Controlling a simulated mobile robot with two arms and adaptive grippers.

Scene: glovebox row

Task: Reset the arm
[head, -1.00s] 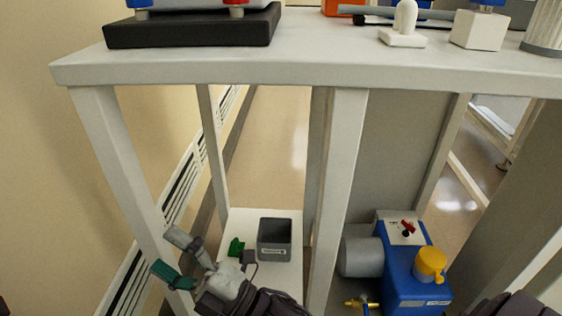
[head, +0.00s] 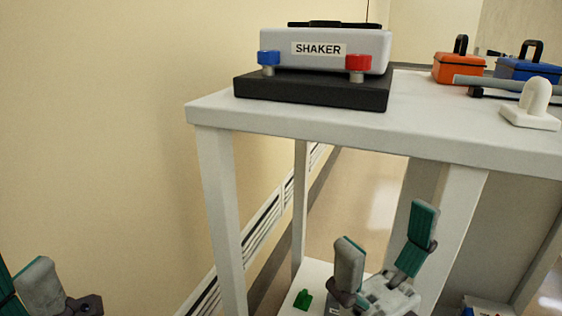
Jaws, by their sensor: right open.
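My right gripper (head: 386,228) is in the lower right of the head view, below and in front of the white bench top. Its two teal-and-grey fingers stand well apart and point up, with nothing between them. My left gripper (head: 22,275) shows at the lower left edge, in front of the cream wall. It is cut off by the frame, so its opening cannot be judged. Nothing shows in its visible part.
The white bench (head: 330,126) carries a shaker (head: 340,50), an orange toolbox (head: 459,68), a blue toolbox (head: 527,70) and a white domed fixture (head: 532,103). A small green object (head: 303,299) lies on the lower shelf. Bench legs stand close to my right gripper.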

